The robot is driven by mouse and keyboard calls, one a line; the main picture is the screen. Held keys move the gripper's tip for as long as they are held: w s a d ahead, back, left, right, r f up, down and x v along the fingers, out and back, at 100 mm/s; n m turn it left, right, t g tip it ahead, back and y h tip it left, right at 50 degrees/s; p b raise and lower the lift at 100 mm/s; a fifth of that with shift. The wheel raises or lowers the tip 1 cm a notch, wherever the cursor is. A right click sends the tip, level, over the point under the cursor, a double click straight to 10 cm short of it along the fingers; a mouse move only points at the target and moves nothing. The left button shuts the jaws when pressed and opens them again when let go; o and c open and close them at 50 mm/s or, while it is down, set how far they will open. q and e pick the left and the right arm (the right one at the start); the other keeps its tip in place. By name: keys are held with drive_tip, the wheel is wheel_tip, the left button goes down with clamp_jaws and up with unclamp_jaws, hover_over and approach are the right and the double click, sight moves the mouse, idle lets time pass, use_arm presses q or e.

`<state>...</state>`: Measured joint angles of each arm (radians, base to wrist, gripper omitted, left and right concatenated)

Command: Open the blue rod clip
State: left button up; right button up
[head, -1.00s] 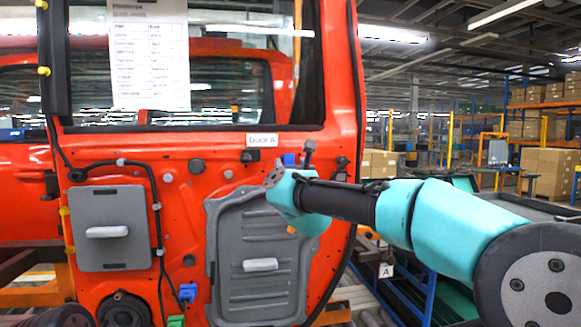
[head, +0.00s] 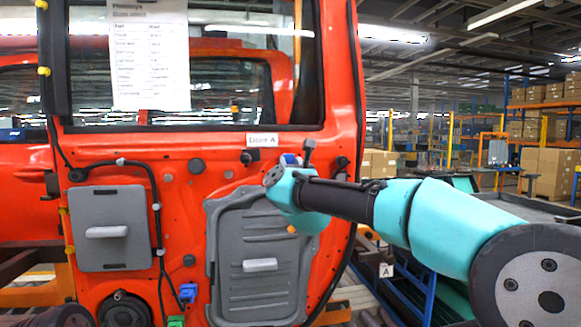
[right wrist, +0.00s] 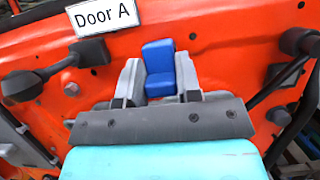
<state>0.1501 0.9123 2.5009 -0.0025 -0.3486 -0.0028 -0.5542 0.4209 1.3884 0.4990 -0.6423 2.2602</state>
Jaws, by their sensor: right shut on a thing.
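The blue rod clip (right wrist: 158,70) sits on the orange door just below the "Door A" label. In the right wrist view it stands between the two grey fingers of my right gripper (right wrist: 158,84), which is shut on it. In the head view only a small bit of the clip's blue (head: 287,159) shows above my turquoise wrist, and the fingers are mostly hidden behind that wrist. I cannot tell how far the clip's blue part is turned. My left gripper is not in view.
The "Door A" label (head: 262,140) is close by. A dark handle-like part (right wrist: 55,72) lies left of the clip in the wrist view. Grey panels (head: 112,228) with pale handles cover the lower door. A blue connector (head: 188,292) and a green one (head: 175,321) hang low.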

drive_tip(key=shift+s+d+r+g+h, duration=0.15)
drive_tip(key=shift+g+h, duration=0.25)
drive_tip(key=shift+g, duration=0.8)
drive_tip(key=shift+s+r, duration=0.1)
drive_tip(key=shift+r, duration=0.35)
drive_tip(key=o, duration=0.9)
drive_tip(key=shift+f, duration=0.1)
drive_tip(key=s, duration=0.5)
drive_tip(key=s+d+f, duration=0.1)
drive_tip(key=s, duration=0.5)
drive_tip(key=s+d+f, duration=0.1)
drive_tip(key=s, duration=0.5)
drive_tip(key=shift+f, duration=0.2)
